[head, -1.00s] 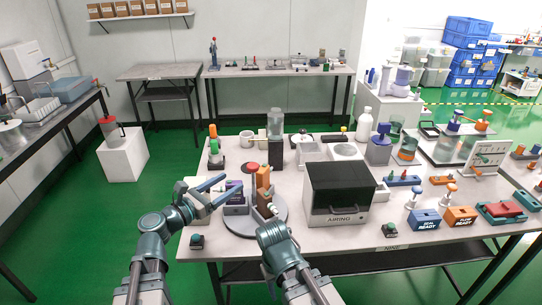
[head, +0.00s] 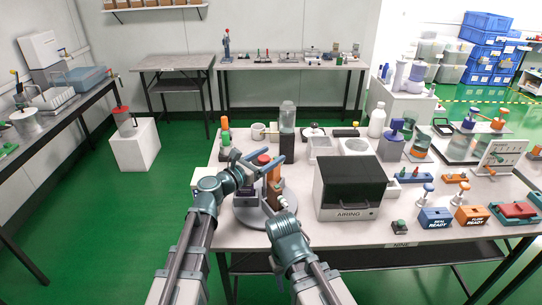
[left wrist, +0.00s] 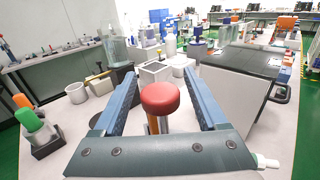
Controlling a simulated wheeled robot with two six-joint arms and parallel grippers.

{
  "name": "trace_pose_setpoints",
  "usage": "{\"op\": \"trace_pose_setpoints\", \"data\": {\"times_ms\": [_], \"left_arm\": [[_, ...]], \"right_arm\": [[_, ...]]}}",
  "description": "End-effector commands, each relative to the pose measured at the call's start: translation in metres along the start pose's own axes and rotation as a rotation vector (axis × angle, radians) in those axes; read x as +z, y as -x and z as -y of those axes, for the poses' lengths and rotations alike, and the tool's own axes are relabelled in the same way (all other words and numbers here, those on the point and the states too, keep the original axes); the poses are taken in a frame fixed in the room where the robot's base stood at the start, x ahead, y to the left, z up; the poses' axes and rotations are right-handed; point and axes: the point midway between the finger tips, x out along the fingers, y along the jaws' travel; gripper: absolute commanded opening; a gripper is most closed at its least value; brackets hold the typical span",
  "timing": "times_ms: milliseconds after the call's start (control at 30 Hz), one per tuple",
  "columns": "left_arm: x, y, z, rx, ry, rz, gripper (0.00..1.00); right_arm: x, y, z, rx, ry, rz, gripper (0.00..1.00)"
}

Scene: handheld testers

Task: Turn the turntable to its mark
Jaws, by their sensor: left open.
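The turntable (head: 246,216) is a round grey disc near the table's front left. On it stand an upright orange block (head: 273,188), a dark block and a red round knob (head: 263,159). My left gripper (head: 266,156) is open over the turntable. In the left wrist view the red knob (left wrist: 160,97) lies between its spread fingers, with a gap on both sides. My right gripper (head: 276,205) is low at the turntable's front right; its jaws are too small to judge. I cannot make out the turntable's mark; my arms hide part of the disc.
A dark-lidded box (head: 350,188) stands close right of the turntable. Behind it are a glass cylinder on a black base (head: 287,130) and a white mug (head: 258,131). An orange-and-green piece (head: 225,135) stands at the back left.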

Motion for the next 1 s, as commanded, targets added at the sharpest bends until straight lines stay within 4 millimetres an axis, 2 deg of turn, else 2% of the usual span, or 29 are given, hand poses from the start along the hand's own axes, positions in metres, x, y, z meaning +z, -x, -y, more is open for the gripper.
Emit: {"op": "trace_pose_setpoints", "data": {"times_ms": [133,433,833,1000], "left_arm": [[0.0,-0.0073,-0.0001,-0.001,0.0,0.0,0.75],[0.0,-0.0078,0.0003,0.0,0.0,0.0,0.73],[0.0,-0.0077,0.0003,0.0,0.0,0.0,0.01],[0.0,-0.0076,0.0003,0.0,0.0,0.0,0.0]], "right_arm": [[0.0,0.0,0.0,0.0,0.0,0.0,0.5],[0.0,0.0,0.0,0.0,0.0,0.0,0.5],[0.0,0.0,0.0,0.0,0.0,0.0,0.5],[0.0,0.0,0.0,0.0,0.0,0.0,0.5]]}}
